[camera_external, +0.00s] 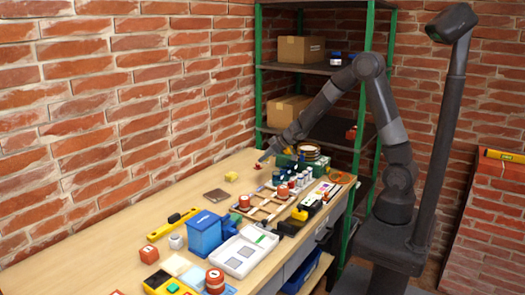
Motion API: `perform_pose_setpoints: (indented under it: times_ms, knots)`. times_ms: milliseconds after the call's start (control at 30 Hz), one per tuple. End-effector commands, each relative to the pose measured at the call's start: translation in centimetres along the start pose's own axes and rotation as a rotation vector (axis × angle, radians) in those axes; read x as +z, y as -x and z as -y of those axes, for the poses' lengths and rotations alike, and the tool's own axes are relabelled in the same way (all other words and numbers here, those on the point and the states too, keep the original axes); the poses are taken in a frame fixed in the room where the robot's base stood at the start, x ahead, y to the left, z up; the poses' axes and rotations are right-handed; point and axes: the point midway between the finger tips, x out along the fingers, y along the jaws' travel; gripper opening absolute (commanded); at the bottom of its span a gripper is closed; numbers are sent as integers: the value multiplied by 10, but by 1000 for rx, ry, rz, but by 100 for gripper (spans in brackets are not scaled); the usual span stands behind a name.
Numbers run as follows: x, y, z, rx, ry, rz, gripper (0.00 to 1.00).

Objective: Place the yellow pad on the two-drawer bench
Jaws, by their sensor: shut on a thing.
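The two-drawer bench (130,218) is a long light-wood worktop along the brick wall, with grey drawer fronts (300,262) on its right side. A small yellow block (231,176), perhaps the yellow pad, shows on the far part of the top, left of my gripper and apart from it. My gripper (264,157) is low over the far end of the bench. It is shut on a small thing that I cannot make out. A small red thing (258,166) shows just below the fingertips; I cannot tell whether they touch it.
A brown flat piece (216,195), a wooden divided frame (265,208), a blue box (204,233) and a white tray (244,252) crowd the bench. A green-post shelf (259,80) with cardboard boxes stands behind. The bench's left strip is mostly clear.

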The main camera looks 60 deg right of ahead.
Motion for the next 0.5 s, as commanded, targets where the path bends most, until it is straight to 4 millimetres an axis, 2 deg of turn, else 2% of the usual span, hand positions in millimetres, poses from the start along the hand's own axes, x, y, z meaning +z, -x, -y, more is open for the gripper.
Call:
perform_pose_setpoints:
  times_ms: [33, 500]
  knots:
    - [-7, -6, 14, -7, 7, 0, 19]
    - [-52, -42, 108, -24, 16, 5, 19]
